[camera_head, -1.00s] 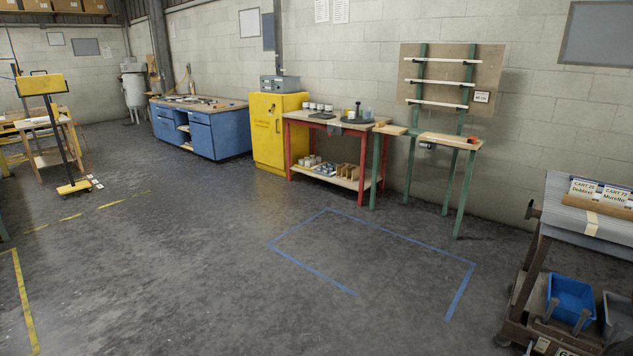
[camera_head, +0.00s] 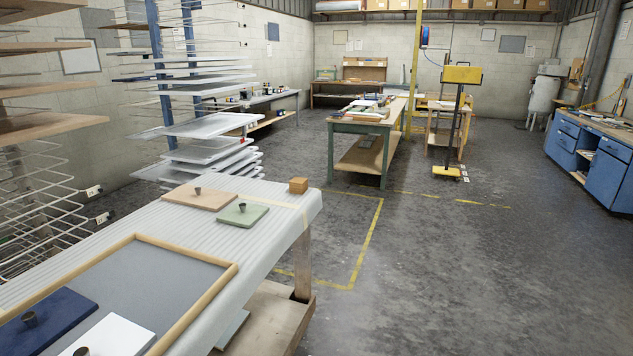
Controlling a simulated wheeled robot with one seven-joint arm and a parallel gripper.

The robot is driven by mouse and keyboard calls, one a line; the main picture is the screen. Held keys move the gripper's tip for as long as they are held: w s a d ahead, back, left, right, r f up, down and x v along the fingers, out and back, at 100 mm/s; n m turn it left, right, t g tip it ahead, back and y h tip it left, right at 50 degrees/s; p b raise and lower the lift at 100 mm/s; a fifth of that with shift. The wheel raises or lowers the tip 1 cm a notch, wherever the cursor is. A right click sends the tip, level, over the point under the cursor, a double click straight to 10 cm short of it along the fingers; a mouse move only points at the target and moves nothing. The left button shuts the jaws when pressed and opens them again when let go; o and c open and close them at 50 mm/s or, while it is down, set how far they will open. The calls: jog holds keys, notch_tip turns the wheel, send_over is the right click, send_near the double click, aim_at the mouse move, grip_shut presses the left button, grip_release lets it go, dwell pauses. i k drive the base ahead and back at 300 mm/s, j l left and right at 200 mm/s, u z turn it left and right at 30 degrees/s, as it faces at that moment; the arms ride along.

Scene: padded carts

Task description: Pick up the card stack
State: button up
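I cannot pick out a card stack for certain. A small tan-brown block (camera_head: 298,185) sits at the far right corner of the padded cart top (camera_head: 285,215); it is too small to tell whether it is a stack of cards. A tan board (camera_head: 200,198) and a green board (camera_head: 242,215), each with a small dark knob, lie beside it. A dark blue board (camera_head: 45,322) and a white board (camera_head: 115,337) lie nearer, at a wood-framed grey panel (camera_head: 140,285). My gripper is not in view.
Drying racks with trays (camera_head: 205,128) stand behind the cart, with wire shelves (camera_head: 35,215) at left. A green-legged table (camera_head: 355,128) and a yellow stand (camera_head: 447,170) are farther back. A blue cabinet (camera_head: 605,180) is at right. The grey floor (camera_head: 450,280) right of the cart is clear.

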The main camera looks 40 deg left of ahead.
aim_at(298, 185)
jog(key=i+j+u, duration=0.3)
jog(key=i, duration=0.6)
jog(key=i+l+u, duration=0.1)
jog(key=i+u, duration=0.2)
jog(key=i, duration=0.6)
jog(key=i+l+u, duration=0.1)
jog(key=i+u, duration=0.15)
jog(key=i, duration=0.25)
jog(key=i+l+u, duration=0.25)
jog(key=i, duration=0.2)
jog(key=i+j+u, duration=0.1)
jog(key=i+u, duration=0.15)
jog(key=u, duration=0.25)
jog(key=i+u, duration=0.2)
jog(key=u, duration=0.3)
jog(key=i+l+u, duration=0.1)
jog(key=i+u, duration=0.15)
jog(key=u, duration=0.25)
jog(key=i+j+u, duration=0.2)
jog(key=i+l, duration=0.05)
jog(key=l, duration=0.05)
